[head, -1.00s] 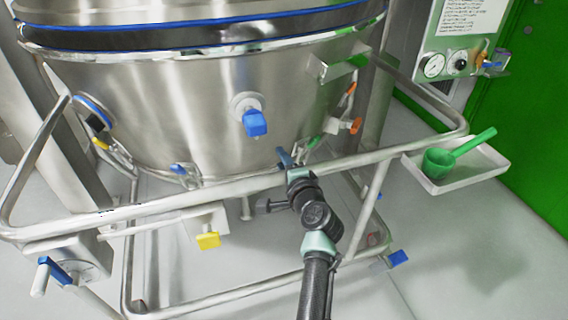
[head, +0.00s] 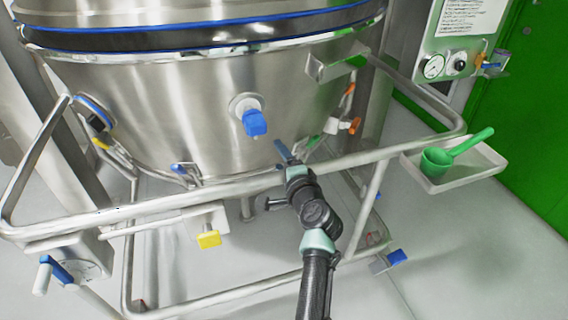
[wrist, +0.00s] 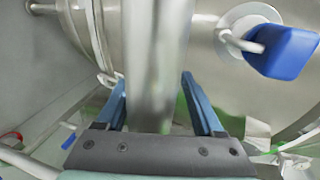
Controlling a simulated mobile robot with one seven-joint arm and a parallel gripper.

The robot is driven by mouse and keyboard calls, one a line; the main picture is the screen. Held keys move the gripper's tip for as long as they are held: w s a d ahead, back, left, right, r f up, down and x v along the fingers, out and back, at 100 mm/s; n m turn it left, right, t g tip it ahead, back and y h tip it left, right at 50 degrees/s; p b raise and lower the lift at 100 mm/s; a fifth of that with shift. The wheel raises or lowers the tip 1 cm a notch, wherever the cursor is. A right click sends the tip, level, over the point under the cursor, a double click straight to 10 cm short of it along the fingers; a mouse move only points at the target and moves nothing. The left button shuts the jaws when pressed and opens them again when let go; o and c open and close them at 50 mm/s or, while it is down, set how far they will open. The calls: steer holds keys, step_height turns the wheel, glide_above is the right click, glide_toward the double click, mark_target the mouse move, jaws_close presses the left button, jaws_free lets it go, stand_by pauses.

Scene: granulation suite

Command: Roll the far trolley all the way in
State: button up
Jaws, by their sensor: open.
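One trolley shows, a steel tube frame with a front rail (head: 420,146) around a large steel bowl (head: 175,110). The bowl has a blue-handled valve (head: 254,122) on its front, which also shows in the wrist view (wrist: 282,50). My gripper (head: 285,152) is at the front rail, below and right of that valve. In the wrist view my open gripper (wrist: 155,82) has one blue finger on each side of the rail's tube (wrist: 155,45). The tube lies between the fingers, with visible gaps. Whether the palm touches it is hidden.
A white tray (head: 480,172) with a green scoop (head: 455,152) sits at the rail's right end. Yellow (head: 208,239) and blue (head: 397,257) pedals are low on the frame. A gauge panel (head: 450,45) and green wall stand at right. Floor at lower right is clear.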

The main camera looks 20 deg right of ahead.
steer(key=s+r+p, duration=0.2)
steer(key=s+p, duration=0.2)
steer(key=s, duration=0.8)
steer(key=shift+s+d+r+p, duration=0.2)
steer(key=shift+s+r+p, duration=0.1)
steer(key=shift+p, duration=0.1)
